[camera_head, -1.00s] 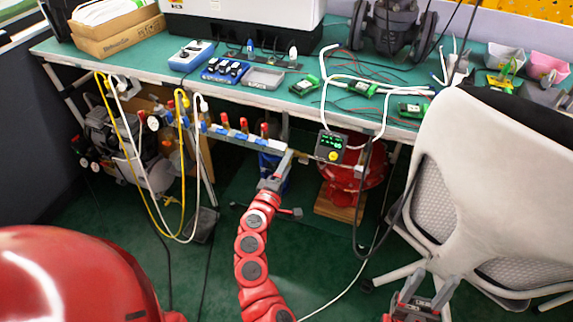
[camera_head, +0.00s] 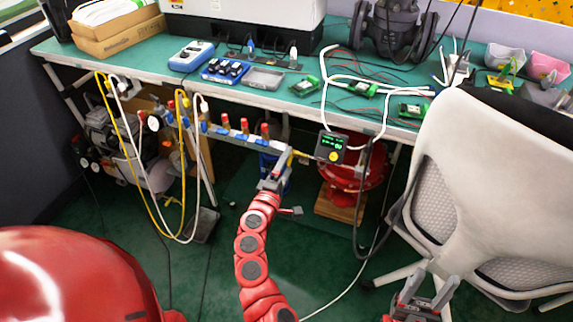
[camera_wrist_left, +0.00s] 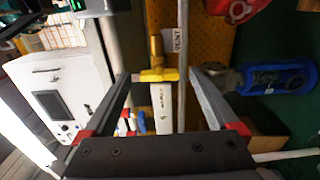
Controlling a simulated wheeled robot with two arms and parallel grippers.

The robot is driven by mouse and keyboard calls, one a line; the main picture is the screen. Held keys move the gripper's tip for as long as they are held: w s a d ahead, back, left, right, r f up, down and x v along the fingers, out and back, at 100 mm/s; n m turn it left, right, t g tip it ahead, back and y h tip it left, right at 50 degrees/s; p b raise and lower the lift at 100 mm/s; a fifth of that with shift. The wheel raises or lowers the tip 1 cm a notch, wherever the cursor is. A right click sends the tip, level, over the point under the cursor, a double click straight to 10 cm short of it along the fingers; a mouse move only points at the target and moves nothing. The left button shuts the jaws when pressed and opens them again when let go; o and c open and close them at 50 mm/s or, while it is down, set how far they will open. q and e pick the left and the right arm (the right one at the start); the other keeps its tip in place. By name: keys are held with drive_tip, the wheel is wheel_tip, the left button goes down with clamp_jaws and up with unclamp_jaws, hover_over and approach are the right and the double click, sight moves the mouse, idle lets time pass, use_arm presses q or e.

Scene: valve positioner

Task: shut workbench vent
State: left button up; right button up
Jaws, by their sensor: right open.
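The vent valve has a yellow lever handle (camera_wrist_left: 158,75), lying crosswise in the left wrist view beside a tag reading VENT (camera_wrist_left: 177,40). In the head view a yellow piece (camera_head: 300,154) shows at the right end of the manifold (camera_head: 238,138) under the workbench. My left gripper (camera_head: 275,177) is just below that end. In the left wrist view its two fingers (camera_wrist_left: 158,80) are apart, with the handle between them and no clear contact. My right gripper (camera_head: 428,288) is open and empty, low near the chair.
The workbench (camera_head: 130,60) edge runs above the manifold. A black gauge with a green display (camera_head: 331,147) and a red vessel (camera_head: 352,175) are right of my left gripper. Yellow and white hoses (camera_head: 127,150) hang at left. A white chair (camera_head: 490,180) blocks the right side.

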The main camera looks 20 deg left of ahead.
use_arm(q)
drive_tip(key=s, duration=1.7)
drive_tip(key=shift+s+a+b, duration=0.25)
drive_tip(key=shift+b, duration=0.1)
drive_tip(key=shift+w+f, duration=0.1)
